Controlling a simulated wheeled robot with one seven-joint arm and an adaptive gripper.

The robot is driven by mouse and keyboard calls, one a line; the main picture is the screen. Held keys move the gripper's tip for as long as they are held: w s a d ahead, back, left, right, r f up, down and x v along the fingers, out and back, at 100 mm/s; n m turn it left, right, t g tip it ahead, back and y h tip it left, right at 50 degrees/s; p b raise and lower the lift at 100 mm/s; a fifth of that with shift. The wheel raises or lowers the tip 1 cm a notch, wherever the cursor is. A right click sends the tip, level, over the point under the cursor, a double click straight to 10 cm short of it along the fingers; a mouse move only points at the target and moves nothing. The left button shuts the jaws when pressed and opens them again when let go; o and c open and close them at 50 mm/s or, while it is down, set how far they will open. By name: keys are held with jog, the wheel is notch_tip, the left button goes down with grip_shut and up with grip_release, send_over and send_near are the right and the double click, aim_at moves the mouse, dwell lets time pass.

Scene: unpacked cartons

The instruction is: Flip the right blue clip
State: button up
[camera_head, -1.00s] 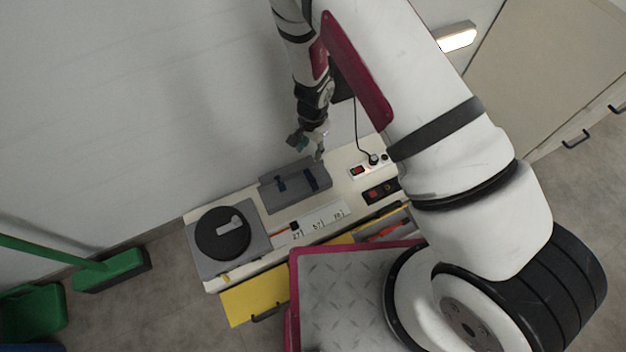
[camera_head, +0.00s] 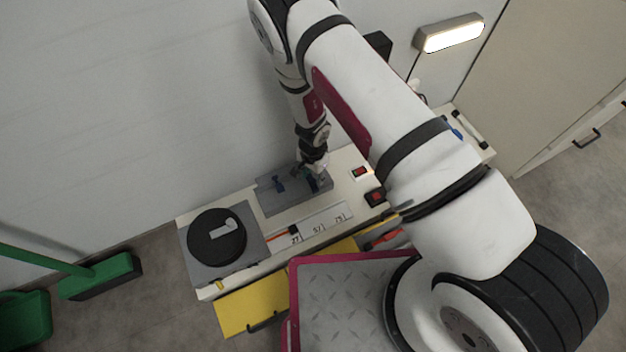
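A grey block (camera_head: 283,203) sits on the white bench top, with two blue clips on it. The left blue clip (camera_head: 279,184) is in plain sight. The right blue clip (camera_head: 312,185) is partly hidden behind my gripper. My gripper (camera_head: 313,176) points down over the right part of the block, close to the right clip. I cannot tell whether it touches the clip. The fingers are too small and dark to show their opening.
A black disc (camera_head: 217,236) on a grey plate is at the bench's left end. A numbered white strip (camera_head: 325,219) lies in front of the block. Red switches (camera_head: 376,196) sit to the right. A yellow drawer (camera_head: 250,304) stands out below. The wall is close behind.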

jog(key=shift+f, duration=0.8)
jog(key=shift+c, duration=0.4)
grip_shut()
